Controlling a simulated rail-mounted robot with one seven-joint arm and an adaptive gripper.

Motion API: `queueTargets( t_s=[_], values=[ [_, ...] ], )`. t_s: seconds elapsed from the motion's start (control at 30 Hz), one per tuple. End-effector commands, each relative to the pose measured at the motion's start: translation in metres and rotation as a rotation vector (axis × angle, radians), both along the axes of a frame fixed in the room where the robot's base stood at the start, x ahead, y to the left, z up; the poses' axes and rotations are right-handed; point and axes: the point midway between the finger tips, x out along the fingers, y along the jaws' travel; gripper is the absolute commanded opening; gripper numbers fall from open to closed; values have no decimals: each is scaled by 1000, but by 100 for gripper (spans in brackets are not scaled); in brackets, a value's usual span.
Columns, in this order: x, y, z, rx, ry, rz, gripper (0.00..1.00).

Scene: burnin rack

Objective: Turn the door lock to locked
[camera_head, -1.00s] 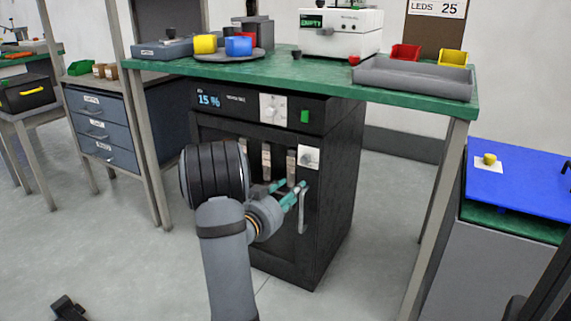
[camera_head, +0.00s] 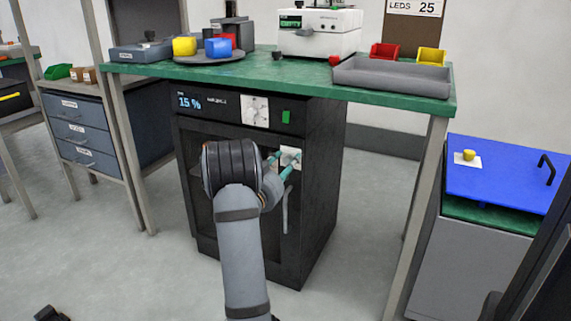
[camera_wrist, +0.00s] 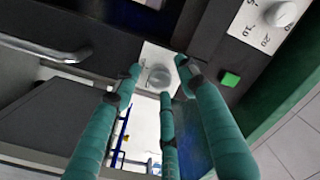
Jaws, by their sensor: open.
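The door lock is a round grey knob (camera_wrist: 160,77) on a white plate (camera_head: 293,151) at the upper right of the dark cabinet door. My gripper (camera_head: 282,158) is at the plate, with its teal fingers open. In the wrist view the fingertips spread around the knob, on its left, right and near sides. I cannot tell whether they touch it. The fingers partly cover the plate in the head view. The vertical metal door handle (camera_head: 285,210) is below the lock. The door looks closed.
The cabinet's top panel (camera_head: 228,103) has a 15 % display, a white-plated dial (camera_head: 255,110) and a green button (camera_head: 286,117). A green bench top (camera_head: 300,75) overhangs the cabinet. A blue-lidded box (camera_head: 510,180) stands to the right. Floor is clear in front.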

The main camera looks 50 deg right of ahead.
Motion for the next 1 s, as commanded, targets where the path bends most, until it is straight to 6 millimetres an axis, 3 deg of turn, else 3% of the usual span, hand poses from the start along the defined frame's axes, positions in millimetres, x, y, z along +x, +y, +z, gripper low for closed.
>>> queueTargets(
  t_s=[0.23, 1.0],
  values=[
    [1, 0, 0, 0, 0, 1, 42],
    [1, 0, 0, 0, 0, 1, 0]
  ],
)
